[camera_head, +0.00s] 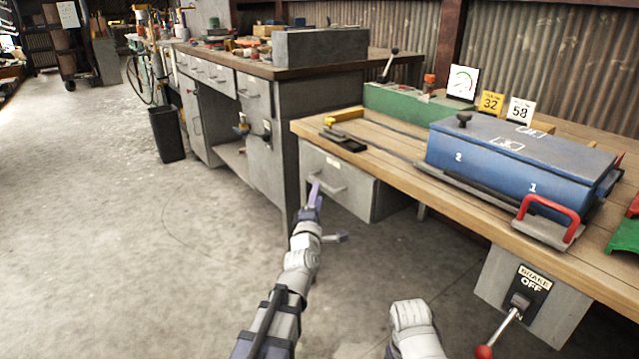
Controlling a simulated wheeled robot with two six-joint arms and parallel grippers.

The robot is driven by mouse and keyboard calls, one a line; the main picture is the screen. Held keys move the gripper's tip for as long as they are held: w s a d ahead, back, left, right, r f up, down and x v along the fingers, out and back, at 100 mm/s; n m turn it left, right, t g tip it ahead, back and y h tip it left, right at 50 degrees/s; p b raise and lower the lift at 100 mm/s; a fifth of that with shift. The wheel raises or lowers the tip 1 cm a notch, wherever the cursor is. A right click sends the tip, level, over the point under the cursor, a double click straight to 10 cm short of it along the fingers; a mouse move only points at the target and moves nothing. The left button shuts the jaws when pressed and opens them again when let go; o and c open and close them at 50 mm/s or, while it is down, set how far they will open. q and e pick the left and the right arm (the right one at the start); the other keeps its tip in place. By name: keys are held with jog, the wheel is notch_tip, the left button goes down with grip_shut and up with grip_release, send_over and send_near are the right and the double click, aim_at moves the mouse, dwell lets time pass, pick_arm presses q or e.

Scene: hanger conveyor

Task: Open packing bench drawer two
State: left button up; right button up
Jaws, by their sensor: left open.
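The grey drawer (352,194) hangs under the left end of the wooden-topped packing bench (398,152). Its front carries a bar handle (332,188) and a small pale label too small to read. The drawer looks shut, its front about level with the bench edge. My left gripper (316,197) is open, with its purple fingertips at the left end of the handle. I cannot tell whether they touch the bar, and the gripper hides part of it. My right forearm shows at the bottom, but its gripper is out of view.
A grey workbench (318,100) stands behind on the left. The floor (130,250) at left is clear.

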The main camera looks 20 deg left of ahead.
aim_at(320, 181)
pick_arm(q)
jog(key=w, duration=0.4)
jog(key=w+r, duration=0.1)
jog(key=w, duration=0.1)
jog(key=shift+w+a+p, duration=0.35)
jog(key=shift+a+p, duration=0.05)
jog(key=shift+c, duration=0.2)
grip_shut()
jog(key=shift+f, duration=0.1)
dwell(0.7)
